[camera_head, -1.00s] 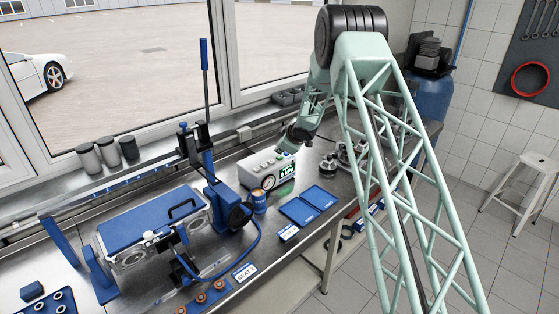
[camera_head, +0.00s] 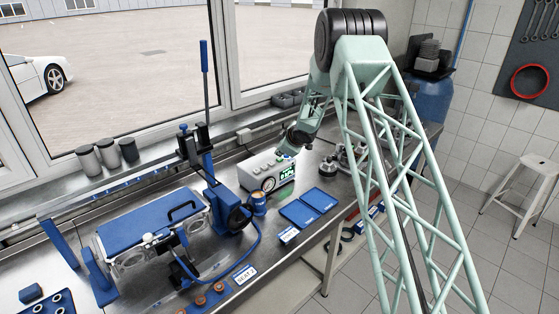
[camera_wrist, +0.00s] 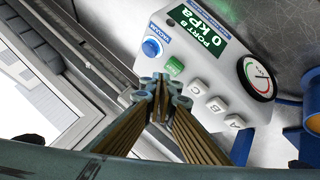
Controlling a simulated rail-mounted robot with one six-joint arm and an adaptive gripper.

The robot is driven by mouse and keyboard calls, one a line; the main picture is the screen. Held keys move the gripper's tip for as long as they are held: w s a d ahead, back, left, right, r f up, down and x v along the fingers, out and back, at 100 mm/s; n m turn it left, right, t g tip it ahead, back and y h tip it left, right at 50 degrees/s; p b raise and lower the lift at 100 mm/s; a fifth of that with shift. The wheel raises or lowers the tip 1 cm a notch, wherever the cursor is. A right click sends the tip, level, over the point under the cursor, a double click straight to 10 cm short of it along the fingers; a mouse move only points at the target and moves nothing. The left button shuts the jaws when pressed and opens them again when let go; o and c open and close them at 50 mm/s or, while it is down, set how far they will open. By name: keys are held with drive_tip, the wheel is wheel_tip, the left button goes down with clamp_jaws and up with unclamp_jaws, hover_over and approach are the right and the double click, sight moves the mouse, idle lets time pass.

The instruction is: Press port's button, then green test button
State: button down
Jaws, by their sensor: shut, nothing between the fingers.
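The tester box (camera_head: 262,170), light grey, stands on the bench beyond the blue trays. In the wrist view its face (camera_wrist: 244,103) shows a dark green display (camera_wrist: 201,27) reading "PORT B 0 kPa", a blue knob (camera_wrist: 151,47), a green button (camera_wrist: 174,66), grey lettered buttons including A (camera_wrist: 235,121) and B (camera_wrist: 217,104), and a round gauge (camera_wrist: 258,78). My gripper (camera_wrist: 160,85) is shut and empty. Its tips appear close beside the green button, on the side away from the display; I cannot tell whether they touch anything. In the head view my wrist hangs over the box's back right end.
A blue-topped engine part (camera_head: 150,222) sits in a fixture at left, beside a tall blue lever (camera_head: 204,75). Blue trays (camera_head: 300,212) and a small blue can (camera_head: 258,202) are in front of the box. Metal parts (camera_head: 345,162) stand to its right. The window is behind.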

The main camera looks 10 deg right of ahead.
sight(279, 160)
drive_tip(key=shift+f+b, duration=0.6)
drive_tip(key=shift+f, duration=0.4)
idle(1.9)
drive_tip(key=shift+r, duration=0.25)
drive_tip(key=shift+r+p, duration=0.75)
drive_tip(key=shift+p, duration=0.25)
drive_tip(key=shift+r+p, duration=2.5)
